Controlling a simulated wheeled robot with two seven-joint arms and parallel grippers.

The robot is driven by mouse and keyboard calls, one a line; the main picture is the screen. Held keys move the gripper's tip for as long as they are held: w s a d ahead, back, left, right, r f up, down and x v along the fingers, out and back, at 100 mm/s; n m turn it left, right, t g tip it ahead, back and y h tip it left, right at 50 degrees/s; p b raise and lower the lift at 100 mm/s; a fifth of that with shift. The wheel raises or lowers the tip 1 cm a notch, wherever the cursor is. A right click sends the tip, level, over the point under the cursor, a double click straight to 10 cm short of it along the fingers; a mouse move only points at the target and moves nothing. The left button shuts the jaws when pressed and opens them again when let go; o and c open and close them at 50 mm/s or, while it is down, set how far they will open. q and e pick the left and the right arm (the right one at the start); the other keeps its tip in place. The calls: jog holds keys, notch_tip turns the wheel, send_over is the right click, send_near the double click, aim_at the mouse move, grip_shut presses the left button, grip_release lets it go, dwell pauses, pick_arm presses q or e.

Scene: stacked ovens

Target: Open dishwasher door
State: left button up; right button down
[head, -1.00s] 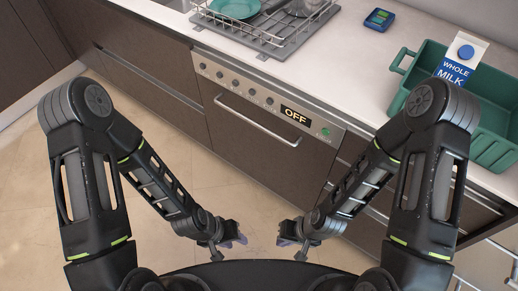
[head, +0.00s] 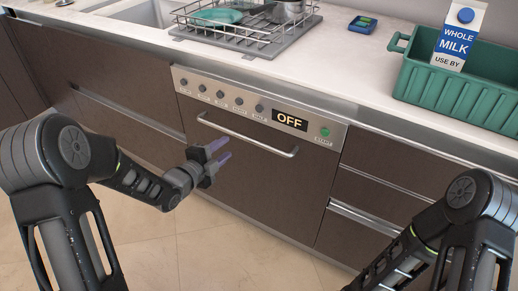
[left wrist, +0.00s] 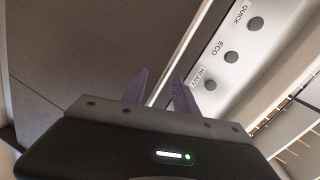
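The dishwasher (head: 245,178) has a dark brown door that is shut, with a silver bar handle (head: 245,137) across its top. Its control panel (head: 225,98) has several knobs and a display reading OFF; part of the panel also shows in the left wrist view (left wrist: 229,57). My left gripper (head: 222,150) is in front of the door near the left part of the handle, apart from it as far as I can tell. My right gripper is out of the head view.
A dish rack (head: 245,25) with a teal plate and a pot stands on the counter (head: 330,60). A green crate (head: 455,92) with a milk carton (head: 459,38) is at the right. Drawers (head: 375,200) flank the dishwasher on the right. The floor in front is clear.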

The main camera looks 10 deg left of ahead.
aim_at(239, 137)
pick_arm(q)
jog(key=m, duration=0.1)
jog(key=d+r+m, duration=0.1)
jog(key=m, duration=0.1)
jog(key=shift+r+h, duration=0.15)
jog(key=shift+h, duration=0.25)
jog(key=shift+w, duration=0.15)
jog(key=x, duration=0.7)
jog(key=shift+w+b, duration=0.3)
grip_shut()
dwell(0.9)
